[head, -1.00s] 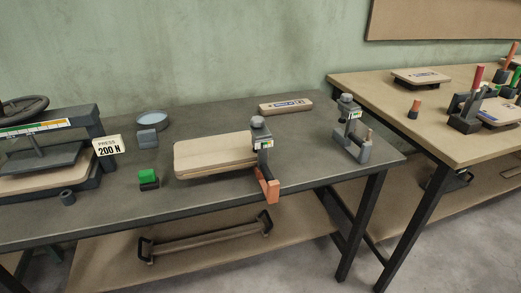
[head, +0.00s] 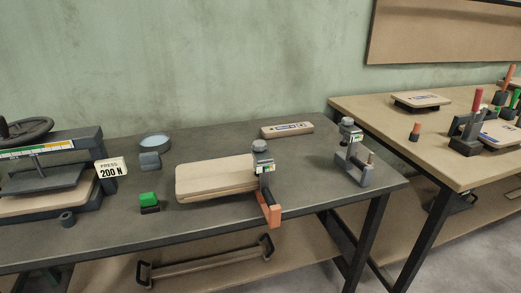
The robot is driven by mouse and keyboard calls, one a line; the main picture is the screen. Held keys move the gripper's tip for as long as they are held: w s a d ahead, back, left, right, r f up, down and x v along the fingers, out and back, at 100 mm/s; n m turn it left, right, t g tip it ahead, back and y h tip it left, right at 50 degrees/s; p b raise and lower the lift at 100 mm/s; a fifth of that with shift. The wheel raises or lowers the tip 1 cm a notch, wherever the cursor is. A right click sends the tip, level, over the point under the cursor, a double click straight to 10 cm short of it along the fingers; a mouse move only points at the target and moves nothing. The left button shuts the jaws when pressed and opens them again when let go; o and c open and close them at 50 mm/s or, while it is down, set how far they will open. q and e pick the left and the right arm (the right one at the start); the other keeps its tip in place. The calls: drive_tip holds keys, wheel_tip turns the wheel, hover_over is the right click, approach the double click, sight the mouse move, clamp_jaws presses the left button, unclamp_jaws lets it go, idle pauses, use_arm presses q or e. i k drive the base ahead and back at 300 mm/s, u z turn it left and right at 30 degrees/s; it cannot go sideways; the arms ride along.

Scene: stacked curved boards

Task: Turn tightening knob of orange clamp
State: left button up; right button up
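The orange clamp (head: 270,214) sits at the right end of the stacked boards (head: 215,179) on the dark workbench. Its orange lower part sticks out over the front edge of the bench. Its grey tightening knob (head: 259,146) is on top, above a small coloured scale label (head: 266,169). A second, grey clamp (head: 353,163) with its own knob stands to the right on the same bench. Neither of my grippers shows in the head view, so nothing is seen touching the clamp or its knob.
A press (head: 45,178) marked by a 200 N sign (head: 111,168) stands at the left. A wooden table (head: 395,125) stands to the right.

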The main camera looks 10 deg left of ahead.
sight(259, 145)
drive_tip(key=z, duration=0.5)
drive_tip(key=k, duration=1.2)
drive_tip(key=z, duration=1.2)
drive_tip(key=i, duration=1)
drive_tip(key=u, duration=0.85)
drive_tip(key=i, duration=0.65)
drive_tip(key=u, duration=0.75)
